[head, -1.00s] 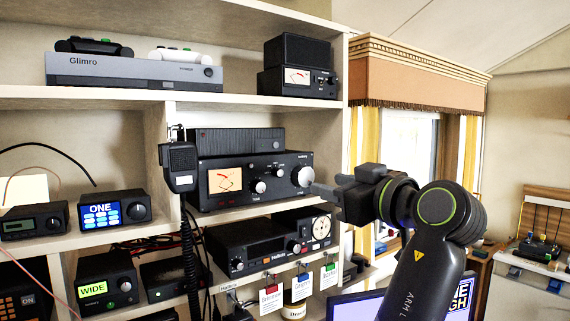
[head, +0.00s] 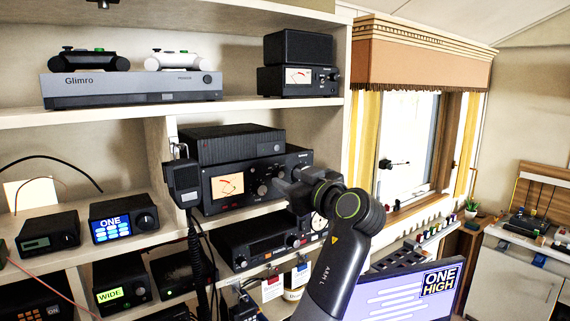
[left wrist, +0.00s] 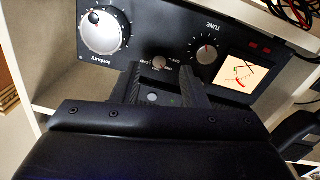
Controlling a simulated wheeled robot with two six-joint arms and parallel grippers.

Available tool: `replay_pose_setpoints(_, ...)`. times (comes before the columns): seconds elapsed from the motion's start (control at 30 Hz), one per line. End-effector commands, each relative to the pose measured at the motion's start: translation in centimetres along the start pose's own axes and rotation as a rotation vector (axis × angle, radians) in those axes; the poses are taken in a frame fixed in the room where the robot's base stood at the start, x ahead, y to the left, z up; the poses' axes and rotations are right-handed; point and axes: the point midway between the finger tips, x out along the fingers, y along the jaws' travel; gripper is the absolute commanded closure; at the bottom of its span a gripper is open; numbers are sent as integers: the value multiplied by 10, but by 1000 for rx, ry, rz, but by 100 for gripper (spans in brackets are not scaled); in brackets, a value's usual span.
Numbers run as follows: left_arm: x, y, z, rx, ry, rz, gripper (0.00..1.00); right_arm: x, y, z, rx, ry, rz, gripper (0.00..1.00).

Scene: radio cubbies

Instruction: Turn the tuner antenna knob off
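The tuner (head: 255,205) is a black box with a lit meter, on the middle shelf. Its small antenna knob (left wrist: 159,62), with small labels beside it, shows upside down in the left wrist view. The knob lies between the fingertips of my left gripper (left wrist: 160,76), which stand apart. I cannot tell whether either finger touches it. In the head view my left gripper (head: 284,182) is close in front of the tuner's right half and hides its knobs there. My right gripper is not in view.
The large silver dial (left wrist: 104,33) and the TUNE knob (left wrist: 207,53) flank the antenna knob. A hand microphone (head: 186,180) hangs at the tuner's left. Another radio (head: 262,243) sits below. A monitor (head: 420,290) stands at lower right.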

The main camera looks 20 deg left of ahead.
Motion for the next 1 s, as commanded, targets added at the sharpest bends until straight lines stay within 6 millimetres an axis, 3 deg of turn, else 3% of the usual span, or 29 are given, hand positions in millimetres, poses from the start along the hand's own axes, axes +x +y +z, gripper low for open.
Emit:
replay_pose_setpoints(0.03,8,0,-4,3,1,-2,60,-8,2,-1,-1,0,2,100)
replay_pose_setpoints(0.23,25,0,-2,1,0,0,60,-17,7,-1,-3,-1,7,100)
replay_pose_setpoints(0.6,29,0,0,-1,0,1,60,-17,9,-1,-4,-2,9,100)
replay_pose_setpoints(0.9,29,0,0,0,0,1,99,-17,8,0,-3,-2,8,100)
replay_pose_setpoints(1.0,29,0,0,-1,0,1,100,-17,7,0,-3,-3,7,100)
